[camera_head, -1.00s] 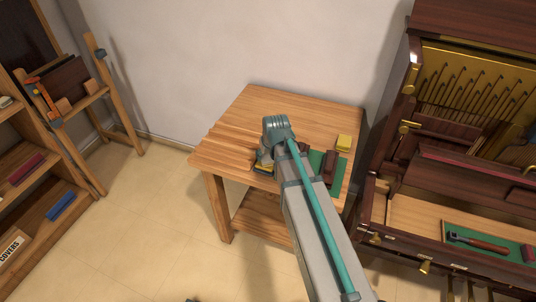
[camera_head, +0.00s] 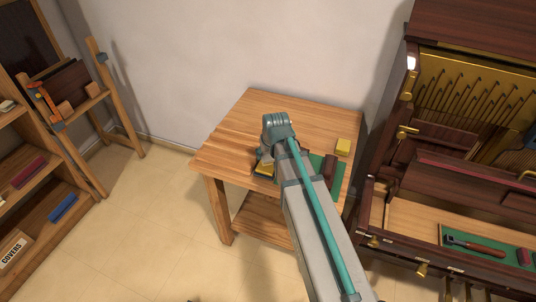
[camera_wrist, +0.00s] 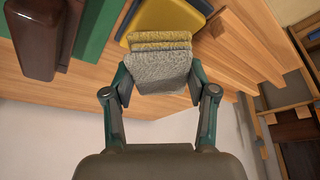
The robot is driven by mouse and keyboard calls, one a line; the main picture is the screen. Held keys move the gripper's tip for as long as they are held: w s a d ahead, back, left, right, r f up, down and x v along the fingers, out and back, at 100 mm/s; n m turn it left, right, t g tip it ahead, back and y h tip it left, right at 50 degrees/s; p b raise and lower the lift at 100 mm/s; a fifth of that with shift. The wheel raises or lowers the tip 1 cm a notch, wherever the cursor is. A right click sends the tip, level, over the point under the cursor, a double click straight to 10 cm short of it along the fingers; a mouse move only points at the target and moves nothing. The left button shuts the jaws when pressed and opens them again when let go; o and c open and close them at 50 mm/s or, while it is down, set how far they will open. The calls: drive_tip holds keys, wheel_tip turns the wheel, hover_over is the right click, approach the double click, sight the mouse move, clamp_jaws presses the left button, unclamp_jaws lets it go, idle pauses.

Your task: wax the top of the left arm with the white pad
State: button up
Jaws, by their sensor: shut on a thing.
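In the wrist view, my gripper (camera_wrist: 160,80) is shut on a pale grey-white pad (camera_wrist: 160,72), with a finger on each side. Yellowish layers (camera_wrist: 160,40) show directly behind the pad; I cannot tell whether they are part of it. A yellow and blue thing (camera_wrist: 168,14) lies just beyond. In the head view my gripper is over the left part of the wooden table, its fingertips and the pad mostly hidden by my arm. The piano (camera_head: 410,245) stands at the right; I cannot clearly pick out its left arm.
A shelf (camera_head: 40,215) stands at the left. The back left of the table is bare.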

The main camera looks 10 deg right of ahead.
sight(268, 154)
drive_tip(key=shift+r+p, duration=1.1)
drive_tip(key=shift+r, duration=0.75)
